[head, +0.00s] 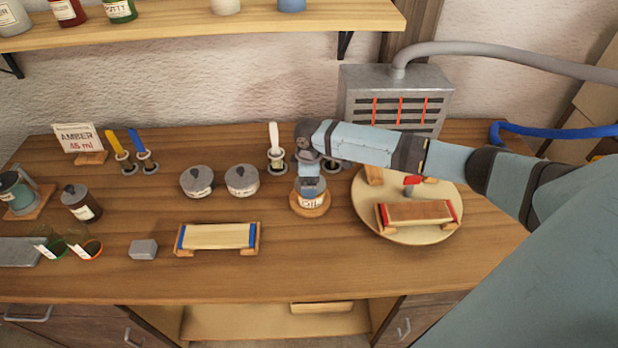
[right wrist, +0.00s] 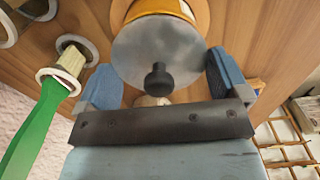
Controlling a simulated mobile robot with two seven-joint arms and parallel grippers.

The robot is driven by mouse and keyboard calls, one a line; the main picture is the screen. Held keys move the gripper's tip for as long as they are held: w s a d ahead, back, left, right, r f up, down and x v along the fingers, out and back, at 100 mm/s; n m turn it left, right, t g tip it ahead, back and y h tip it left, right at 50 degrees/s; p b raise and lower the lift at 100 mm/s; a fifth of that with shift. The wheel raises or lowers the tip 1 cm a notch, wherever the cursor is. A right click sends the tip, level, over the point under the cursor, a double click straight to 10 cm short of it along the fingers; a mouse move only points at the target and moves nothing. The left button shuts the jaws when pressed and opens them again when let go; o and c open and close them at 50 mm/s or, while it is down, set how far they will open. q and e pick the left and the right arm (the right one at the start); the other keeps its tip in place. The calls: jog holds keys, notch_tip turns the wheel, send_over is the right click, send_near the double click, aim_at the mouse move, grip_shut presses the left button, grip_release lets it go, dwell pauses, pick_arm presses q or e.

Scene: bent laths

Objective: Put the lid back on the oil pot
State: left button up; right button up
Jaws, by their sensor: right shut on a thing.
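The oil pot (head: 312,203), with a white label, stands on a round wooden coaster (head: 325,210) right of the middle of the bench. My right gripper (head: 311,178) points down right over it and hides its top. In the right wrist view the grey round lid (right wrist: 150,45) with a black knob lies between the blue fingers of my right gripper (right wrist: 160,65), which is shut on it. An amber band of the pot (right wrist: 170,8) shows just past the lid's edge; I cannot tell whether the lid is seated. My left gripper is not in view.
Two grey lidded pots (head: 241,180) stand to the left. Upright brushes in holders (head: 276,160) are close behind. A round turntable (head: 400,235) with a lath form (head: 420,213) is at right. Another form (head: 216,237) lies front left.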

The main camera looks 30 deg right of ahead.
jog(key=shift+p, duration=0.5)
dwell(0.4)
dwell(0.3)
jog(key=o, duration=0.5)
jog(key=shift+o, duration=0.2)
